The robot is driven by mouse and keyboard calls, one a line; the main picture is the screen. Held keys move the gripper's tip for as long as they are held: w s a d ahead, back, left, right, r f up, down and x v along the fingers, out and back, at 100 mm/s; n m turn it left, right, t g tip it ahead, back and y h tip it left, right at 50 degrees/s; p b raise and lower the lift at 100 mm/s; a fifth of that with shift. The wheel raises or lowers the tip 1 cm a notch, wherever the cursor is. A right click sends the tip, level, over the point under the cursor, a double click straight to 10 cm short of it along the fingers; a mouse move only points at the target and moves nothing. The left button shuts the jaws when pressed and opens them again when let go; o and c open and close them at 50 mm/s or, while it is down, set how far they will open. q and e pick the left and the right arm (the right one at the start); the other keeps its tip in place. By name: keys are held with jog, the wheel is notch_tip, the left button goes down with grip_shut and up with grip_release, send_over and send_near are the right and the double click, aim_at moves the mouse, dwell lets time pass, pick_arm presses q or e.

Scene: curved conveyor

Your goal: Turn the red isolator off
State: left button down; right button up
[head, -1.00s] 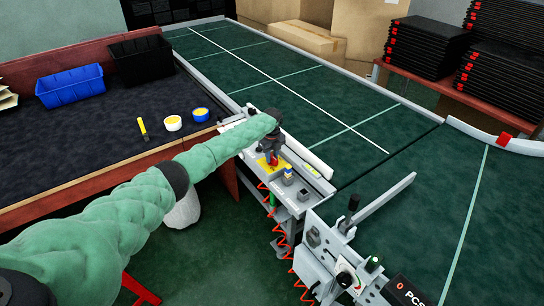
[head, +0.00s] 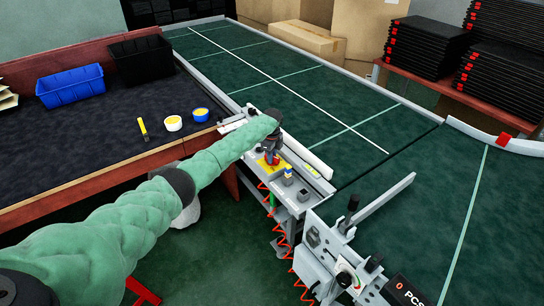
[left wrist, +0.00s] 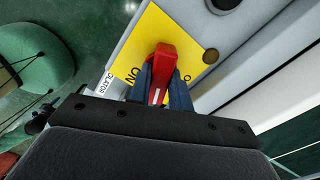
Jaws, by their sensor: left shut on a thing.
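The red isolator handle (left wrist: 162,72) stands on a yellow plate (left wrist: 147,35) in the left wrist view. The letters "ON" show left of the handle, part of another marking shows to its right, and a white label (left wrist: 104,84) lies beside the plate. My left gripper (left wrist: 160,88) is shut on the handle, with a dark finger on each side. In the head view my left gripper (head: 272,156) reaches down onto the isolator on the grey side rail, hiding most of it. My right gripper is not in view.
A control box (head: 345,278) and a counter display (head: 405,292) are nearer. The green belt (head: 300,100) is empty. Tubs sit on the left table.

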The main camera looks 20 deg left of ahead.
pick_arm(q)
jog(key=shift+d+r+n, duration=0.1)
jog(key=shift+r+n, duration=0.05)
jog(key=shift+n, duration=0.85)
jog(key=shift+n+p, duration=0.45)
jog(key=shift+n, duration=0.85)
jog(key=shift+n+p, duration=0.3)
jog(key=shift+n, duration=0.2)
jog(key=n+p, duration=0.1)
jog(key=n, duration=0.1)
jog(key=shift+n, duration=0.4)
jog(key=n+p, duration=0.1)
jog(key=n, duration=0.3)
jog(key=shift+w, duration=0.1)
jog(key=shift+n, duration=0.3)
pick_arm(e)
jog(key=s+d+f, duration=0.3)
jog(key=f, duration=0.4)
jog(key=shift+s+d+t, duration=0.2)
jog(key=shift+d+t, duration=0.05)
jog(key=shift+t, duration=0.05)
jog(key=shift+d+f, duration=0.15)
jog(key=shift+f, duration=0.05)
